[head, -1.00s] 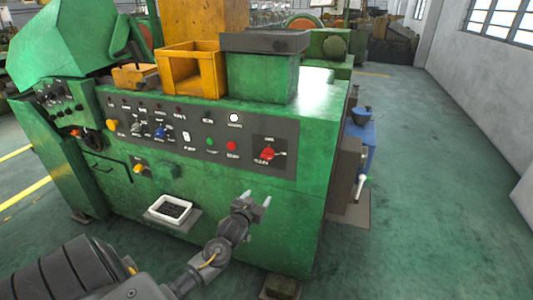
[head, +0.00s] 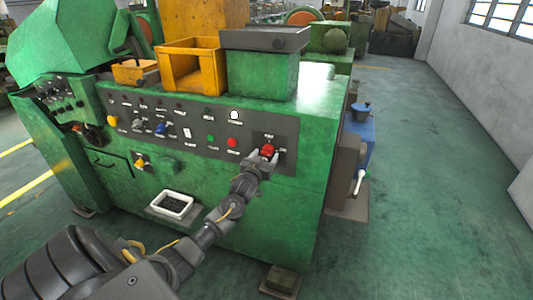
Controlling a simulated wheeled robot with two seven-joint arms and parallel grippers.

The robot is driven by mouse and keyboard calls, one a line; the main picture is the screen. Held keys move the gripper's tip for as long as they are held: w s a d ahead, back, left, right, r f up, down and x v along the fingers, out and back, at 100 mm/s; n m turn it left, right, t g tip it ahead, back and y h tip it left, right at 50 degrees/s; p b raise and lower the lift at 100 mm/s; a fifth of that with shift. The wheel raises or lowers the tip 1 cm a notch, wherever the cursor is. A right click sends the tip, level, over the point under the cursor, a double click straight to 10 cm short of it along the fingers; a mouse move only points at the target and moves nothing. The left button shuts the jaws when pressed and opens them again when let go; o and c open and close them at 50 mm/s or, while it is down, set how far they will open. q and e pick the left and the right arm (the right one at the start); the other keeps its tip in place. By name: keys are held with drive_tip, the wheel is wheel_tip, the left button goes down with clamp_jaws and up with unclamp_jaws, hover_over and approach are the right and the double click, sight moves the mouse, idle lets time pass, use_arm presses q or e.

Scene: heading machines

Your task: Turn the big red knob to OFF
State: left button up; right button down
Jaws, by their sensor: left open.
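The big red knob (head: 267,149) sits at the right end of the dark control panel (head: 205,158) on the front of a green machine. Its label is too small and partly covered to read. My left gripper (head: 263,156) is open, with its fingertips at the knob, one on each side of it in the picture. I cannot tell whether the fingers touch it. My right gripper is not in view.
A small red button (head: 232,142) and a green button (head: 211,139) are left of the knob. A white-rimmed tray (head: 173,204) juts out below the panel. A blue machine part (head: 359,145) stands to the right, with open floor (head: 420,190) beyond.

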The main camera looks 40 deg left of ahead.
use_arm(q)
drive_tip(key=shift+x, duration=0.8)
drive_tip(key=shift+w, duration=0.15)
drive_tip(key=c, duration=1)
drive_tip(key=shift+o, duration=0.2)
